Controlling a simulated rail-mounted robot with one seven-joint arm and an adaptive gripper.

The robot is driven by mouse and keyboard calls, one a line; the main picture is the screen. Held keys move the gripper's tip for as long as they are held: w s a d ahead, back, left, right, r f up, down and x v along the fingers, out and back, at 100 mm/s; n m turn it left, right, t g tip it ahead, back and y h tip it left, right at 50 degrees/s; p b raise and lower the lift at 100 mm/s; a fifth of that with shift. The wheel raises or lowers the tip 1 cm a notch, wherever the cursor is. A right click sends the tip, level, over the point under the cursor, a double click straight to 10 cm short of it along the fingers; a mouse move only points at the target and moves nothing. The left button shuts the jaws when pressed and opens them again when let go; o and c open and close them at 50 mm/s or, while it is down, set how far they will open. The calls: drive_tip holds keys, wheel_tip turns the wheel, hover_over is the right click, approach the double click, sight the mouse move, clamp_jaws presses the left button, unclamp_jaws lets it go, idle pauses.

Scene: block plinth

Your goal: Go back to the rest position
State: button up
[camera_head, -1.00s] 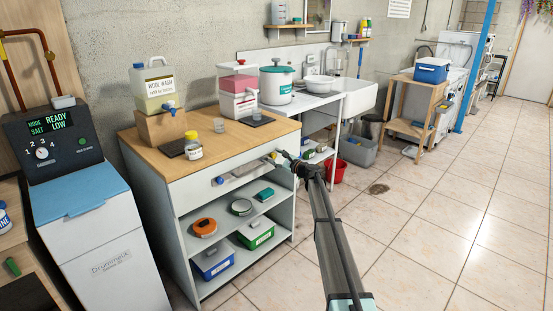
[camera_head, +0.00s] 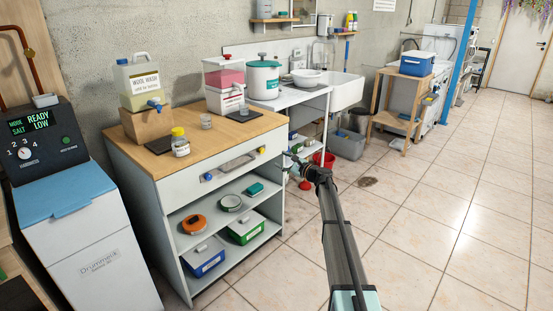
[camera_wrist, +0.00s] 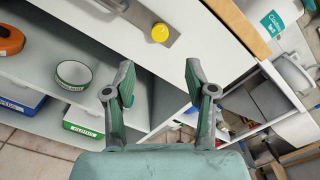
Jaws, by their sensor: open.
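My gripper (camera_head: 290,165) is at the end of my arm, just right of the white open-shelf cabinet (camera_head: 178,205), near the right end of its drawer front. In the wrist view my gripper (camera_wrist: 160,75) shows two spread fingers with nothing held between them. A yellow knob (camera_wrist: 160,33) on the drawer front lies just beyond the fingertips in that view. The fingertips look small and dark in the head view.
The cabinet's shelves hold an orange round thing (camera_head: 194,224), a blue box (camera_head: 204,258) and a green box (camera_head: 245,228). A wool wash jug (camera_head: 138,82) stands above the wooden top. Tiled floor (camera_head: 440,220) is open to the right.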

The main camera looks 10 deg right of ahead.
drive_tip(key=shift+s, duration=0.15)
drive_tip(key=s+a+f+n+g+h, duration=0.1)
drive_tip(key=s+a+f+n+g, duration=0.2)
drive_tip(key=s+f, duration=0.45)
drive_tip(key=s+a+f+n+g+h, duration=0.1)
drive_tip(key=s+f+n+g, duration=0.1)
drive_tip(key=s+f+n, duration=0.4)
drive_tip(key=s+a+f+n+g, duration=0.2)
drive_tip(key=s+f+g, duration=0.1)
drive_tip(key=s+f, duration=0.65)
drive_tip(key=s+a+f+n+g+h, duration=0.1)
drive_tip(key=s+f+n+g+h, duration=0.15)
drive_tip(key=s+f, duration=0.75)
drive_tip(key=s+a+f+n+g+h, duration=0.15)
drive_tip(key=s+f+g, duration=0.35)
drive_tip(key=s, duration=0.9)
drive_tip(key=s+d+f+n+g+h, duration=0.1)
drive_tip(key=s+f+n+g+h, duration=0.15)
drive_tip(key=s, duration=1.05)
drive_tip(key=s+f+n+g+h, duration=0.1)
drive_tip(key=s+f, duration=0.2)
drive_tip(key=s, duration=1)
drive_tip(key=s+d+f+n+g+h, duration=0.1)
drive_tip(key=s+f+n+g, duration=0.1)
drive_tip(key=s, duration=1.2)
wheel_tip(320, 180, up, 13)
drive_tip(key=p, duration=1.3)
drive_tip(key=shift+a+r+p, duration=0.2)
drive_tip(key=shift+a+p, duration=0.05)
drive_tip(key=shift+p, duration=0.15)
